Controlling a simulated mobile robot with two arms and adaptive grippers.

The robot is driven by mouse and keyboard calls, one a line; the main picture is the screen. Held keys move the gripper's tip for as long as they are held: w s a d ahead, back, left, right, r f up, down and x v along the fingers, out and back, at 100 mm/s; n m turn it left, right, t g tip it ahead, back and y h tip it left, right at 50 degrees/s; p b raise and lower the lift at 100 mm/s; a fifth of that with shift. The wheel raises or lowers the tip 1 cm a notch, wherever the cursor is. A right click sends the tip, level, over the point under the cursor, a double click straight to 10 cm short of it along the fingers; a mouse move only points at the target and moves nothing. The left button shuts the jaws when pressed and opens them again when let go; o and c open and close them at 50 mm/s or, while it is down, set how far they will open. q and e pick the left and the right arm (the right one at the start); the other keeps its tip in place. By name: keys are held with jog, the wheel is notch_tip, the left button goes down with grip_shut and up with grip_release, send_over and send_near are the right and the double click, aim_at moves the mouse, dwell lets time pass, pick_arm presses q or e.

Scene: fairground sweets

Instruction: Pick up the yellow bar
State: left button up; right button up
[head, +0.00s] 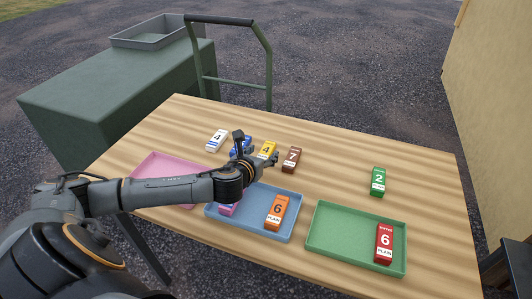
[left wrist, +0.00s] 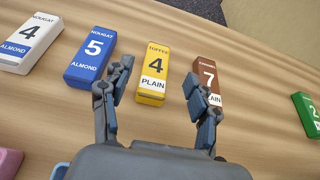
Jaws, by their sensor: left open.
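The yellow bar (head: 268,147), marked TOFFEE 4 PLAIN, lies on the wooden table between a blue bar (head: 240,145) and a brown bar (head: 291,158). In the head view my left gripper (head: 256,152) hides part of the yellow and blue bars. In the left wrist view the yellow bar (left wrist: 154,72) shows between the two spread fingers of my left gripper (left wrist: 157,75). The gripper is open and holds nothing. The left finger overlaps the edge of the blue bar (left wrist: 91,55), the right finger the brown bar (left wrist: 208,80). My right gripper is not in view.
A white bar (head: 217,139) lies left, a green bar (head: 378,181) right. A pink tray (head: 160,164), a blue tray (head: 252,233) with orange and purple bars, and a green tray (head: 335,237) with a red bar line the near side. A green cart (head: 110,95) stands behind.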

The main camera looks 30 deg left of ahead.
aim_at(267, 149)
pick_arm(q)
jog(key=x, duration=0.4)
jog(key=shift+s+a+f, duration=0.1)
jog(key=shift+s+a, duration=0.05)
jog(key=shift+a, duration=0.05)
jog(key=shift+w+a+f, duration=0.1)
jog(key=shift+w+f, duration=0.1)
jog(key=shift+w, duration=0.3)
grip_shut()
pick_arm(e)
jog(key=shift+s+r, duration=0.1)
jog(key=shift+r, duration=0.05)
